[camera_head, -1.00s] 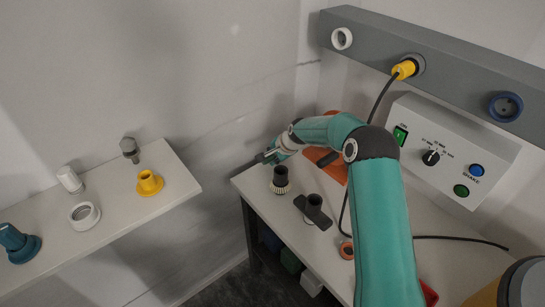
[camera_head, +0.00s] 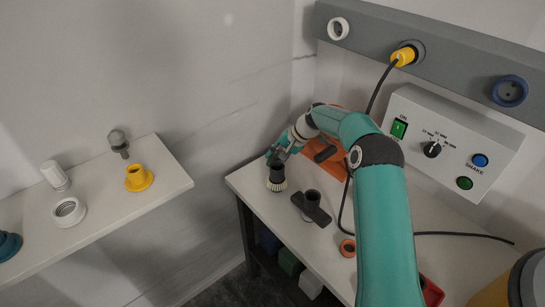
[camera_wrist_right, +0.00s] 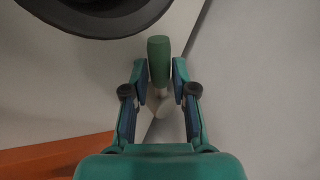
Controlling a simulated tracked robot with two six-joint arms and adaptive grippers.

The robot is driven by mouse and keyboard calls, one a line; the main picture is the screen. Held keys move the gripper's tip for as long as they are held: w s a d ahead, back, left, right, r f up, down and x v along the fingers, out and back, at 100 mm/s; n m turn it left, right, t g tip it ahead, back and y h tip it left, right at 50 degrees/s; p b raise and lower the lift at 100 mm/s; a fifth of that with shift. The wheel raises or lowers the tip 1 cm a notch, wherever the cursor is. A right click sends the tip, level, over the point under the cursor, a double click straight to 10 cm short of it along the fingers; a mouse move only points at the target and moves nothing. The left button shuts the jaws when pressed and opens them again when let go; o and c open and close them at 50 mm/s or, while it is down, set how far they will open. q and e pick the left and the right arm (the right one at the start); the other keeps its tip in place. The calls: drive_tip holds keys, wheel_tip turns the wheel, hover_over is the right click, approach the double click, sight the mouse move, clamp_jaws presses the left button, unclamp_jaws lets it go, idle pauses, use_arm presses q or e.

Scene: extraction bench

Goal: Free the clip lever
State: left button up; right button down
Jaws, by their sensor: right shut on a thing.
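My right gripper (camera_head: 279,155) is at the left back of the bench (camera_head: 322,258), just behind a black cylinder with a pale ribbed ring (camera_head: 277,177). In the right wrist view, its two fingers (camera_wrist_right: 159,75) are shut on a green-ended lever (camera_wrist_right: 159,60) with a pale rounded lower part. I cannot tell for sure whether this is the clip lever, or what it is fixed to. The lever is too small to make out in the head view. My left gripper is not in view.
A black cross-handled part (camera_head: 312,208) and an orange ring (camera_head: 347,249) are on the bench. An orange plate (camera_head: 328,163) lies behind. The control box (camera_head: 452,146) and a black cable (camera_head: 464,234) are to the right. A side shelf (camera_head: 100,215) holds several fittings.

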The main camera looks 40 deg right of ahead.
drive_tip(key=shift+s+d+n+g+y+p, duration=0.35)
drive_tip(key=shift+n+g+y+p, duration=0.1)
drive_tip(key=shift+n, duration=0.45)
drive_tip(key=c, duration=0.9)
unclamp_jaws()
drive_tip(key=shift+w+r, duration=0.1)
wheel_tip(320, 180, up, 10)
drive_tip(key=shift+f, duration=0.2)
